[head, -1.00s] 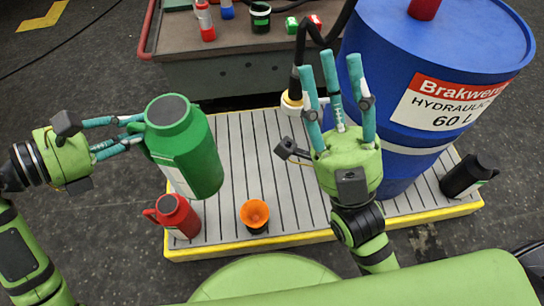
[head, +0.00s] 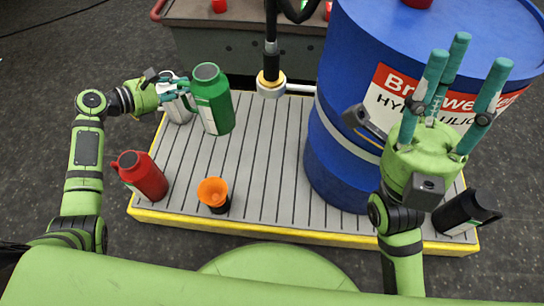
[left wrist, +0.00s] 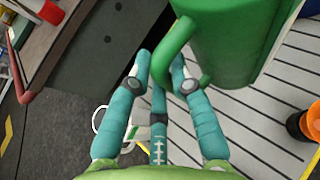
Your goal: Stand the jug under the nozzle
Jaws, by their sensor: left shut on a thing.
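The green jug (head: 213,98) is upright over the back left of the slatted platform. My left gripper (head: 184,90) is shut on its handle, which lies between the fingers in the left wrist view (left wrist: 172,55). I cannot tell whether its base touches the slats. The nozzle (head: 270,80), with a brass and white tip, hangs from a black hose to the right of the jug, so the jug stands beside it. My right gripper (head: 455,95) is open and empty at the right, fingers up, in front of the blue drum.
The slatted platform (head: 255,160) has a yellow edge and a clear middle. A red jug (head: 142,175) and an orange funnel (head: 213,193) stand at its front left. A white jug (head: 178,108) is partly hidden behind my left gripper. The blue drum (head: 335,150) and a black jug (head: 464,212) are at right.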

